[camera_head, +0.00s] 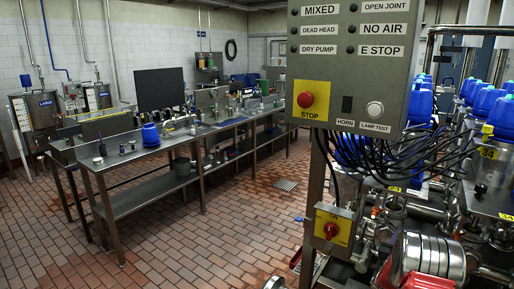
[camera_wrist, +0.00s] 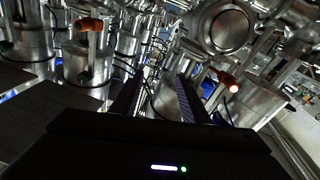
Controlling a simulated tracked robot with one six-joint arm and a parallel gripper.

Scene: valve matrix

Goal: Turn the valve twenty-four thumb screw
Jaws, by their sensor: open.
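In the wrist view my gripper (camera_wrist: 158,90) is open, its two dark fingers apart with nothing seen between them. Steel valve bodies fill the view ahead of it. One orange-tipped fitting (camera_wrist: 228,82) is right of the fingers; another orange fitting (camera_wrist: 90,24) is at upper left, on a steel cylinder (camera_wrist: 88,64). I cannot tell whether either is the thumb screw of valve twenty-four, as no number is readable there. In the head view several valves with blue caps (camera_head: 487,101) stand at right; one yellow tag (camera_head: 488,153) appears to read 34. My gripper is not seen there.
A control panel (camera_head: 352,62) with a red stop button (camera_head: 306,100) stands before the valves, with black cables (camera_head: 405,155) hanging below it. A yellow switch box (camera_head: 333,229) is lower down. Steel benches (camera_head: 150,165) stand at left; the tiled floor (camera_head: 225,235) between is mostly clear.

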